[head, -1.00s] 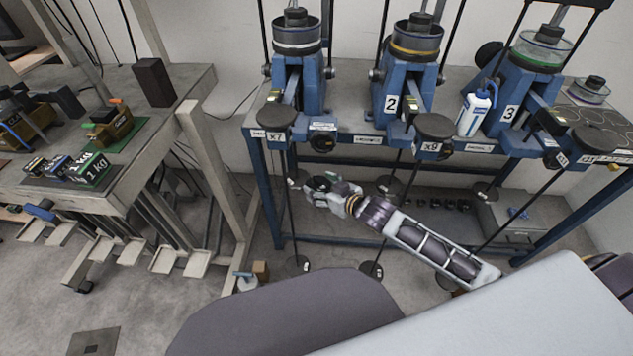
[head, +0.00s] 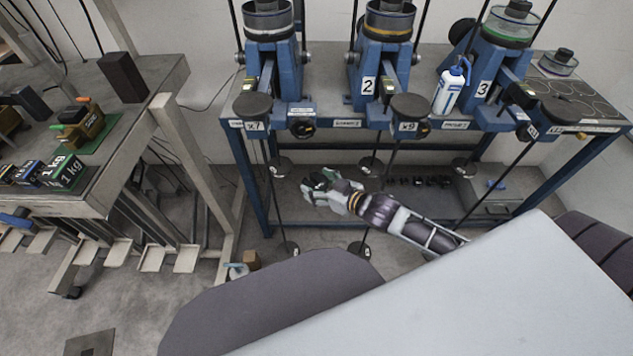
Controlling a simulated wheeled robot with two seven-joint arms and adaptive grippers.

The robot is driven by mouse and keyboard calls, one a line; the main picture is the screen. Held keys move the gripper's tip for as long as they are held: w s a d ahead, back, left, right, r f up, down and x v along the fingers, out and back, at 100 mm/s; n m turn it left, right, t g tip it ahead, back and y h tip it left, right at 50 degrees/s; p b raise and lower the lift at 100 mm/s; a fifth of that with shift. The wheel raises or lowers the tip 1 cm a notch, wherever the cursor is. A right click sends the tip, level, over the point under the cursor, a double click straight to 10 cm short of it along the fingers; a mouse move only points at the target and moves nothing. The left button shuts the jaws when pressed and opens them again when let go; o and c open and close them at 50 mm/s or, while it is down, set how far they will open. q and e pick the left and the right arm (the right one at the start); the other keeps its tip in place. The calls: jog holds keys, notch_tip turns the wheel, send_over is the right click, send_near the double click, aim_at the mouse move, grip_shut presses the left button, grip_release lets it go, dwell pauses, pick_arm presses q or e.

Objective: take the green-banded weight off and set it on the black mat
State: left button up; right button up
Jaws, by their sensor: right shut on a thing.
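A weight with a green band (head: 508,26) sits on top of the blue stand marked 3, in the upper right of the head view. A black knob is on its top. The black mat appears to be the dark area with circle outlines (head: 583,94) at the bench's right end. My right gripper (head: 316,184) is low in front of the bench, below its top and well left of the green-banded weight. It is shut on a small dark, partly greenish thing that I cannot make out. My left gripper is not in view.
Two more blue stands carry a white-banded (head: 268,18) and a yellow-banded weight (head: 389,20). A white bottle (head: 449,88) stands beside stand 3. Another knobbed weight (head: 558,64) sits by the circles. Rods with black discs hang below the bench. A cluttered table (head: 150,80) is at left.

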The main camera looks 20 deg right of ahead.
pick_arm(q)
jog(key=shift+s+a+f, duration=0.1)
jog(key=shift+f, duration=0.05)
pick_arm(e)
jog(key=shift+s+r, duration=0.1)
jog(key=shift+r, duration=0.05)
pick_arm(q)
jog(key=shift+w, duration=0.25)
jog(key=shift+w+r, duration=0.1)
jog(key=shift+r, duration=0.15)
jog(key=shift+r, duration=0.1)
pick_arm(e)
jog(key=shift+r, duration=0.15)
pick_arm(q)
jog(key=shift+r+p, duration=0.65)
jog(key=shift+p, duration=0.2)
pick_arm(e)
jog(key=shift+r, duration=0.25)
dwell(0.4)
pick_arm(q)
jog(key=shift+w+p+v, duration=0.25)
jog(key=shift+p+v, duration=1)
jog(key=shift+p, duration=0.05)
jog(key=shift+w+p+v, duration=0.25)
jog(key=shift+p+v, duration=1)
jog(key=shift+p, duration=0.05)
pick_arm(e)
jog(key=s+d, duration=0.3)
jog(key=s, duration=0.3)
jog(key=shift+s, duration=0.4)
